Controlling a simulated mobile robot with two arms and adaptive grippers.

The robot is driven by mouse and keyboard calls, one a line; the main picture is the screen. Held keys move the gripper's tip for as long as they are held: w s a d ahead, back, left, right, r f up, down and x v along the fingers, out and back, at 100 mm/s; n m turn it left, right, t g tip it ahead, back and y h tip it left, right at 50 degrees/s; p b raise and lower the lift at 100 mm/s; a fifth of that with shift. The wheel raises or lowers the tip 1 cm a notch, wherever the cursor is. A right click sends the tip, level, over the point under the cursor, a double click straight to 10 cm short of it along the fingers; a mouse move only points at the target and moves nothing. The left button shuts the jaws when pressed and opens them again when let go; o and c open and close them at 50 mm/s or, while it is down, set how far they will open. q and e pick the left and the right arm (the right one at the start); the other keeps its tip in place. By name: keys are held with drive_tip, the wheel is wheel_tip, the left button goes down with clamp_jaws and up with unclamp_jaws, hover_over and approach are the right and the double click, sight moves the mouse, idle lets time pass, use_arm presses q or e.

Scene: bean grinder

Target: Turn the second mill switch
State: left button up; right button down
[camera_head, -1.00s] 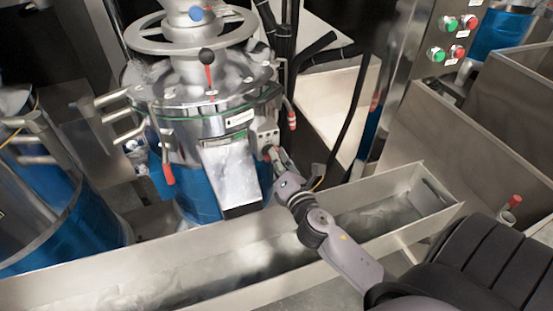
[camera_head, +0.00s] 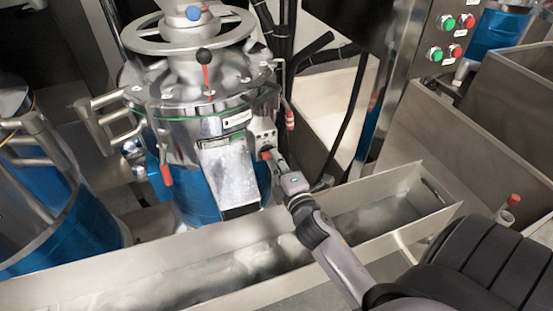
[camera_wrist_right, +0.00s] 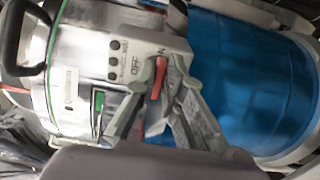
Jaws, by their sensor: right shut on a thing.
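The mill (camera_head: 215,100) is a steel and blue machine with a handwheel on top, at the centre left of the head view. Its small control box (camera_head: 263,136) sits on the right side of its body. In the right wrist view, the red switch (camera_wrist_right: 158,78) sits on a pale panel between an "OFF" mark and an "N" mark. My right gripper (camera_wrist_right: 154,84) has its fingers around the red switch, and is shut on it. In the head view, my right gripper (camera_head: 271,158) reaches the box from the lower right and partly hides the switch. My left gripper is out of view.
A long steel trough (camera_head: 360,222) runs below my right arm. A steel chute (camera_head: 230,173) juts out beside the gripper. Another blue mill (camera_head: 60,225) stands at the left. A post with green and red buttons (camera_head: 436,54) stands at the right.

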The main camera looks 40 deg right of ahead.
idle(0.5)
drive_tip(key=c, duration=1.7)
unclamp_jaws()
drive_tip(key=v, duration=1.2)
